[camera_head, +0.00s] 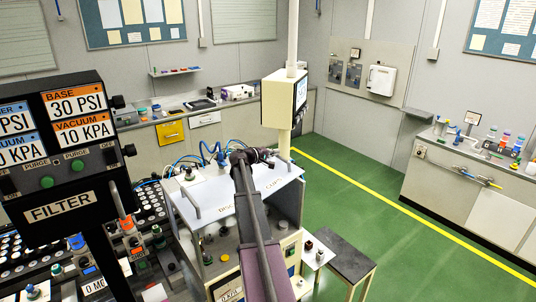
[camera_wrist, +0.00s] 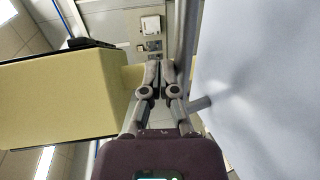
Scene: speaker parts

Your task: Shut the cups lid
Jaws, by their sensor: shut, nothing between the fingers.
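The cups lid (camera_head: 285,180) is a pale panel lettered "CUPS" on top of the white cabinet in the head view. My arm crosses in front of it and hides part of it, and I cannot tell how far it is open. My gripper (camera_head: 268,158) is above the panel's far edge. In the wrist view my gripper (camera_wrist: 160,66) is shut and empty, fingertips together. A large pale panel (camera_wrist: 255,80), apparently the cabinet top, fills the right side there. A grey peg (camera_wrist: 199,104) sticks out from it beside the fingers; contact cannot be told.
A cream monitor box (camera_head: 276,102) on a white post stands just behind the cabinet; it is large at the left in the wrist view (camera_wrist: 60,95). A black filter panel (camera_head: 66,150) stands at left. Green floor (camera_head: 385,215) is clear at right. A small dark-topped table (camera_head: 345,258) stands in front.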

